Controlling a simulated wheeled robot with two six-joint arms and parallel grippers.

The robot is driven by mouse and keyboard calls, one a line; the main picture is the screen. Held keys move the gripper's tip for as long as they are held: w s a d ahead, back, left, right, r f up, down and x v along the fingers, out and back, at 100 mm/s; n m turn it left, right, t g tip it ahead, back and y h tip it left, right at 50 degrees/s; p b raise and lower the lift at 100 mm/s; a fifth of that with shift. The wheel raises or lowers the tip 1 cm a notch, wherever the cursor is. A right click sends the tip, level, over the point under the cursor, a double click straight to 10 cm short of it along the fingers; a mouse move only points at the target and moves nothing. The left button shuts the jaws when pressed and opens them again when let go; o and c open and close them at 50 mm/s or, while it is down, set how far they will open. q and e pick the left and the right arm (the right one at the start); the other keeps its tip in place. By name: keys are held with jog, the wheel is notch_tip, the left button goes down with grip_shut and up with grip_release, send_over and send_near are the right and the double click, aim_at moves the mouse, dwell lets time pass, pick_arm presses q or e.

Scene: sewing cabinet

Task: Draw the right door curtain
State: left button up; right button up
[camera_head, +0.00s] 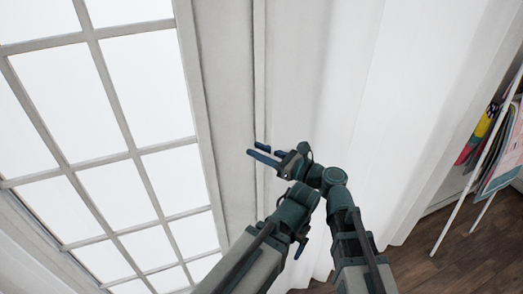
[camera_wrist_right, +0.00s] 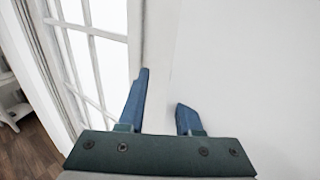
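The white right curtain (camera_head: 345,75) hangs in soft folds to the right of the glazed door (camera_head: 120,110) in the head view. A plain white surface that looks like the curtain (camera_wrist_right: 250,75) fills the right of the right wrist view. My right gripper (camera_head: 262,153) is in front of the strip between door and curtain, its fingers pointing left. In the wrist view the right gripper (camera_wrist_right: 163,105) has its fingers apart, with no cloth clearly pinched between them. My left arm comes up from the bottom, and its gripper is mostly hidden near the right arm.
A pale door frame (camera_head: 228,100) stands between the panes and the curtain. A white rack with colourful items (camera_head: 490,140) is at the far right. Dark wooden floor (camera_head: 470,255) shows at bottom right. My two arms are close together.

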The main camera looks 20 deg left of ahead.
jog(key=shift+o, duration=0.7)
jog(key=shift+d, duration=0.1)
jog(key=v, duration=1.3)
jog(key=shift+d, duration=0.35)
jog(key=shift+s, duration=0.15)
